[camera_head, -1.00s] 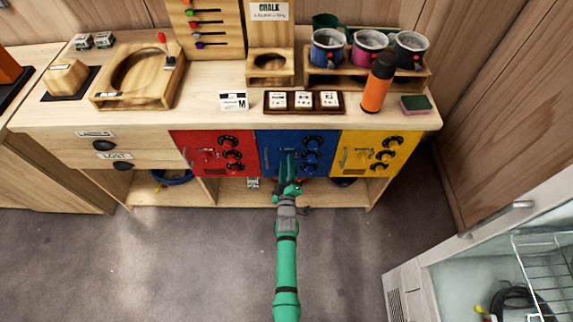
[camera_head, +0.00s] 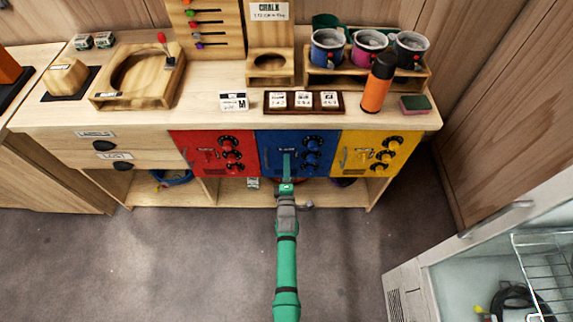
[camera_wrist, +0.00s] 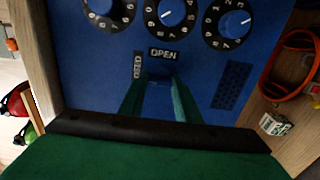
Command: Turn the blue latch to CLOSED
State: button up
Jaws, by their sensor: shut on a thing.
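The blue locker door (camera_head: 267,158) is the middle one of three coloured doors under the counter. In the wrist view the blue door (camera_wrist: 85,75) fills the middle, with an OPEN label (camera_wrist: 163,54) straight above the fingertips and a rotated CLOSED label (camera_wrist: 138,65) to their upper left. My gripper (camera_head: 287,160) reaches the door front; in the wrist view its two green fingers (camera_wrist: 159,92) are shut on the small blue latch (camera_wrist: 159,85). The latch is mostly hidden between the fingers, so its exact angle is hard to tell.
Number dials (camera_wrist: 172,12) sit beside the latch on the blue door. The red door (camera_head: 203,155) and yellow door (camera_head: 360,155) flank it. The counter above holds an orange bottle (camera_head: 376,88) and chalk cups. An open white fridge (camera_head: 480,250) stands at the right.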

dwell(0.4)
jog(key=o, duration=1)
jog(key=shift+o, duration=0.2)
jog(key=s, duration=1)
jog(key=shift+s, duration=0.4)
jog(key=shift+w, duration=0.1)
